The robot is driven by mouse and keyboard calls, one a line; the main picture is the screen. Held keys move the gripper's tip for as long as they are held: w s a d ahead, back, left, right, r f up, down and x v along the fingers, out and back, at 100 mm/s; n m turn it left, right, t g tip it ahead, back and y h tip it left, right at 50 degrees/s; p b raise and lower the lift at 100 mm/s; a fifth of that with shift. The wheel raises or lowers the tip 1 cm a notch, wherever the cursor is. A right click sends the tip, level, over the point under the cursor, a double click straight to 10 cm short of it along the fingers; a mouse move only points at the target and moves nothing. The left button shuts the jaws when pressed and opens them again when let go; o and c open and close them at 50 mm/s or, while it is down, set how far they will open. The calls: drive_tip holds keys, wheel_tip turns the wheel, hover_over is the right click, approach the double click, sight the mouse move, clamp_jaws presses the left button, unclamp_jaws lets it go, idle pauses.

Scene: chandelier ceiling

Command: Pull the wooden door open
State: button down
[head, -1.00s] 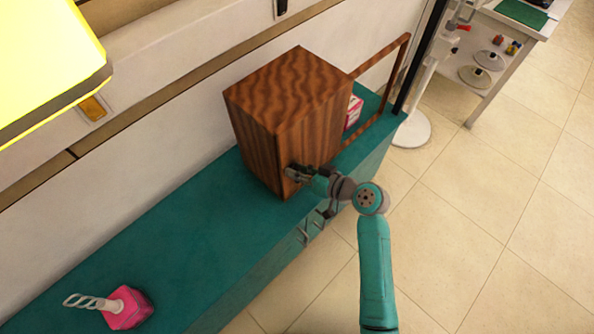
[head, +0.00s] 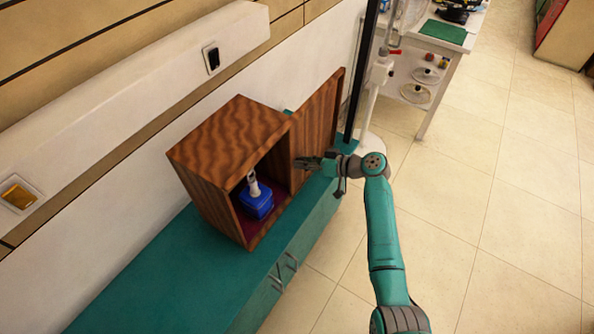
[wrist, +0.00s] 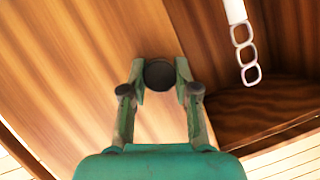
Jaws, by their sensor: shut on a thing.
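The wooden door (head: 325,112) is swung wide open on the right of the brown wooden box (head: 222,142), whose front opening shows its inside. My gripper (head: 308,163) is at the door's face, to the right of the opening. In the wrist view my gripper (wrist: 158,88) is shut on a dark round knob (wrist: 159,75) on the door (wrist: 85,60). The gripper hides the knob in the head view.
Inside the box stands a blue item (head: 257,203) with a pale looped top, whose white loops (wrist: 246,55) show in the wrist view. The box stands on a teal cabinet (head: 150,262). Open tiled floor (head: 480,240) lies to the right. A white table (head: 455,48) stands behind.

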drive_tip(key=shift+w+d, duration=0.5)
drive_tip(key=shift+w, duration=0.15)
drive_tip(key=c, duration=0.8)
unclamp_jaws()
drive_tip(key=shift+c, duration=0.2)
drive_tip(key=v, duration=1.2)
drive_tip(key=shift+f, duration=0.1)
